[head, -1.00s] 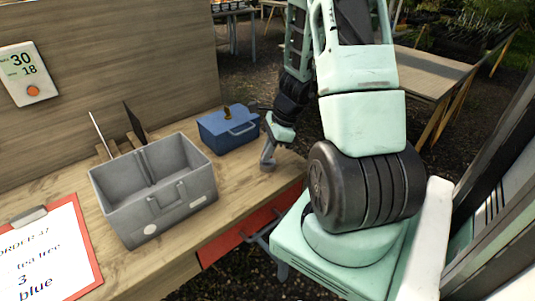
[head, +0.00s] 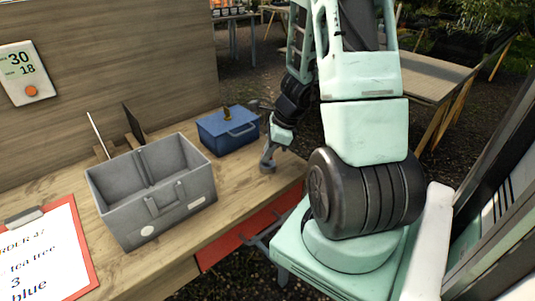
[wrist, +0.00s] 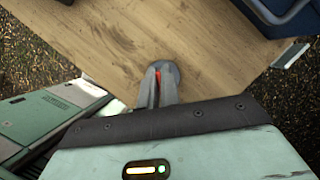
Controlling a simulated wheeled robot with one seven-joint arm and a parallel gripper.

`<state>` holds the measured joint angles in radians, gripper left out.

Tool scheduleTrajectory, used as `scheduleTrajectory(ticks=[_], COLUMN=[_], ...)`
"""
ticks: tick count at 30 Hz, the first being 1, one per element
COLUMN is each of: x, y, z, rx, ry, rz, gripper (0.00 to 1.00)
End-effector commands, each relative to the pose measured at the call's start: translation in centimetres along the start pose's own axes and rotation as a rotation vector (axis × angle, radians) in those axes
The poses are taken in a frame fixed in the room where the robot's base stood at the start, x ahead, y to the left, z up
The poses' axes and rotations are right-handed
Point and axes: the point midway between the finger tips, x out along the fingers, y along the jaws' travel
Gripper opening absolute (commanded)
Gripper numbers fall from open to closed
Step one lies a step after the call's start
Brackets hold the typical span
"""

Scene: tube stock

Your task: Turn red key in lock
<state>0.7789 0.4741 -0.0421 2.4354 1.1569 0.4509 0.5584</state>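My gripper (wrist: 157,86) points down over the front right corner of the wooden workbench, and in the head view (head: 268,160) it is to the right of the grey crate. Its fingers are close together in the wrist view, with a thin strip of red (wrist: 158,75) between them. This looks like the red key, mostly hidden by the fingers. A dark grey round piece (wrist: 171,74) lies at the fingertips on the bench, perhaps the lock; I cannot tell whether the key is inside it.
A blue box (head: 229,131) with a brass-coloured piece on top stands behind the gripper. A grey divided crate (head: 150,190) stands to its left, with a clipboard (head: 45,250) further left. A red drawer front (head: 237,243) is under the bench edge.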

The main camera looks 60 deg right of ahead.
Motion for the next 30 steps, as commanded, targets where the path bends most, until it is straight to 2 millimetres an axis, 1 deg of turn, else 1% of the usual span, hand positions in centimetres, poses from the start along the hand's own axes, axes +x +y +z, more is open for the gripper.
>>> scheduleTrajectory(ticks=[30], x=[0.15], y=[0.0], z=[-0.04], rx=[0.356], ry=[0.0], rz=[-0.148], gripper=[0.0])
